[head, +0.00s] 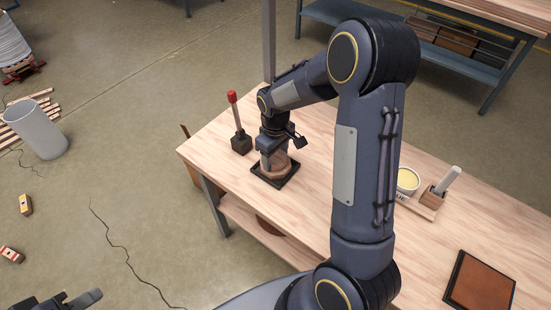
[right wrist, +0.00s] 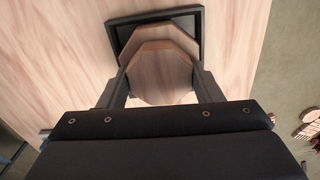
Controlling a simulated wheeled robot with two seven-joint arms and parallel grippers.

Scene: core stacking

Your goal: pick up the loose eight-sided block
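An eight-sided wooden block (right wrist: 160,78) sits between the two fingers of my right gripper (right wrist: 160,80), which appear to touch its sides. In the head view my right gripper (head: 275,158) points down over the square black tray (head: 258,178). Another eight-sided wooden piece (right wrist: 165,46) shows beneath the block, inside the dark rim of the tray (right wrist: 124,36). I cannot tell whether the block rests on that piece or is just above it. Part of my left gripper (head: 82,298) shows at the bottom left edge, away from the table; its fingers are not clear.
A red-topped post on a dark base (head: 240,140) stands close left of the tray. To the right are a yellow-filled cup (head: 408,180), a wooden holder (head: 434,196) and a brown, dark-rimmed panel (head: 480,284).

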